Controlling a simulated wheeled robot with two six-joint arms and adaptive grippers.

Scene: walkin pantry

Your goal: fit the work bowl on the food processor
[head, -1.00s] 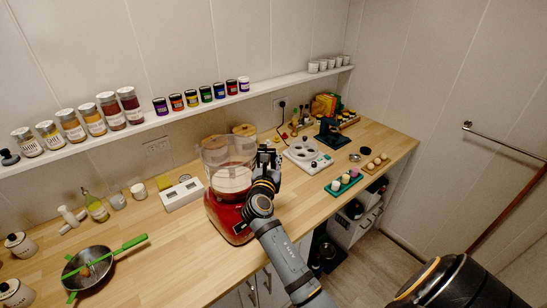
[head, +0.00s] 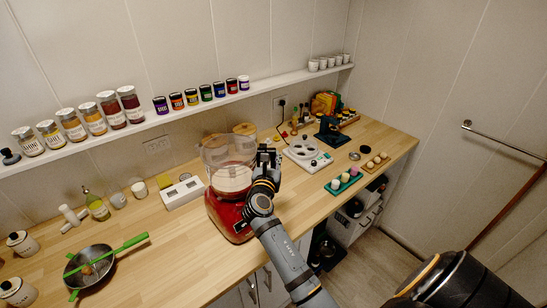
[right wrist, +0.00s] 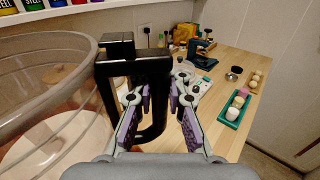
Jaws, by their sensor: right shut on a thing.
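The clear work bowl (head: 228,160) stands upright over the red food processor base (head: 226,212) on the counter. Whether it is fully seated or turned home cannot be told. In the right wrist view the bowl (right wrist: 45,85) fills the left side, with its black handle (right wrist: 135,64) in the middle. My right gripper (head: 266,168) is at the right side of the bowl, shut on the handle. In the right wrist view the purple-padded fingers (right wrist: 158,98) stand on either side of the handle's upright grip. My left gripper is not in view.
A white device (head: 182,192) stands left of the processor and a white appliance (head: 307,156) to its right. A wall shelf (head: 185,117) holds jars above. Bare counter lies left of the base.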

